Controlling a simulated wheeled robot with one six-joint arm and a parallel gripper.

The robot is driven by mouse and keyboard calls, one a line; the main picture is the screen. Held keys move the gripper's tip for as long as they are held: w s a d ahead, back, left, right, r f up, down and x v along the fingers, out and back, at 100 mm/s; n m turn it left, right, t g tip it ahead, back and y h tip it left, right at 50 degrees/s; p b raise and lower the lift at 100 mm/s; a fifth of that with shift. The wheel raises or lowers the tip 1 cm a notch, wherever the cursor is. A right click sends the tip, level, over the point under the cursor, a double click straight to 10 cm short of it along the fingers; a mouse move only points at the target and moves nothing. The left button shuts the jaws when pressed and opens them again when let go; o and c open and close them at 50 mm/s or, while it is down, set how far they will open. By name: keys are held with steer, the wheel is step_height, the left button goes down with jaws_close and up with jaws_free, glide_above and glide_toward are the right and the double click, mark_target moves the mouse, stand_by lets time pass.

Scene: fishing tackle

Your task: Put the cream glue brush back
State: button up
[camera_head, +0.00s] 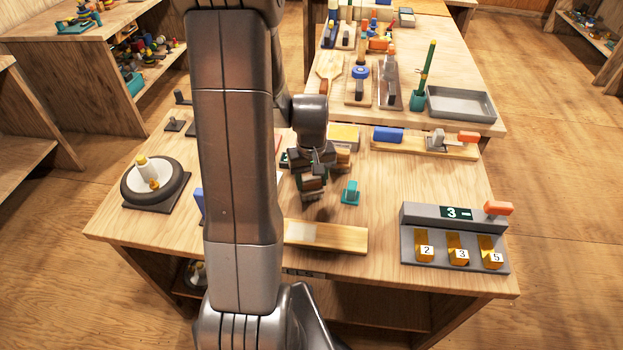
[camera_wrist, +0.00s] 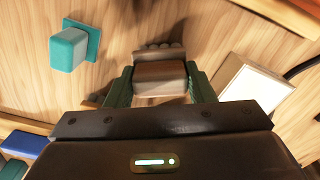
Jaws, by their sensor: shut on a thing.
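My gripper (camera_head: 314,180) is above the middle of the near bench. It is shut on a brown block-shaped thing (camera_wrist: 160,78), which sits between the green fingers in the wrist view. A cream and yellow upright piece (camera_head: 147,170) stands in a black round ring (camera_head: 131,193) on the left of the bench. My arm hides part of the bench.
A small teal block (camera_head: 351,192) stands just right of my gripper and also shows in the wrist view (camera_wrist: 70,50). A wooden board (camera_head: 345,238) lies in front. A grey numbered unit (camera_head: 452,238) stands at right. A blue block (camera_head: 388,134) and grey tray (camera_head: 461,103) are farther back.

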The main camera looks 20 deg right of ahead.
mark_target(311, 178)
steer(key=shift+f, duration=0.2)
steer(key=shift+f, duration=0.15)
steer(key=o, duration=0.9)
steer(key=shift+r, duration=0.2)
step_height(311, 178, up, 12)
steer(key=shift+r, duration=0.1)
